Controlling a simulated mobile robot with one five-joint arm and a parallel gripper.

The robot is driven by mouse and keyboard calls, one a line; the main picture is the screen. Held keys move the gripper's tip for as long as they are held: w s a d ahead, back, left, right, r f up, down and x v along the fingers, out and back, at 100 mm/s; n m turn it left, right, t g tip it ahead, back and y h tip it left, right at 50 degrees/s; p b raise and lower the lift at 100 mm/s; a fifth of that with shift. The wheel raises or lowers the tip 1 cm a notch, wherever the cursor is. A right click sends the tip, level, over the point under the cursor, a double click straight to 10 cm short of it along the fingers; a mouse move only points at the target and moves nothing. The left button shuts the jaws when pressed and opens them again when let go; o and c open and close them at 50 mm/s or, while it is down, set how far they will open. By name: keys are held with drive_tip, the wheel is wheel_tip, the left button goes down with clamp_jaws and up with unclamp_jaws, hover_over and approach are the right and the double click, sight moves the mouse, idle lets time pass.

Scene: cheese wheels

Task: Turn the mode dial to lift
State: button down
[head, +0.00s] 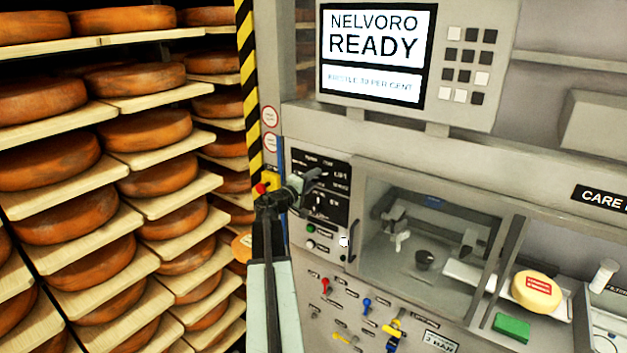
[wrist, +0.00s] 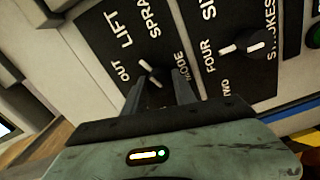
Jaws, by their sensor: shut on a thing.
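The mode dial (wrist: 152,72) is a dark round knob with a white pointer line, on a black panel in the wrist view. Around it are the labels OUT, LIFT and SPRAY, with MODE at its right. The pointer's upper end slants up and left, toward the side between OUT and LIFT; its exact setting is hard to tell. My gripper (wrist: 158,84) has a finger on either side of the dial and is shut on it. In the head view my gripper (head: 308,182) is at the black control panel (head: 335,165) and hides the dial there.
A second dial (wrist: 256,47), labelled STROKES, sits close to the right on the panel. The screen (head: 375,50) reads NELVORO READY. Shelves of cheese wheels (head: 152,130) stand at left. A glazed chamber (head: 430,240) and several small levers lie right of and below the panel.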

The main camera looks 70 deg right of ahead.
drive_tip(key=c, duration=1)
unclamp_jaws()
drive_tip(key=shift+a, duration=0.1)
drive_tip(key=v, duration=0.7)
drive_tip(key=shift+w+a, duration=0.1)
drive_tip(key=shift+a, duration=0.2)
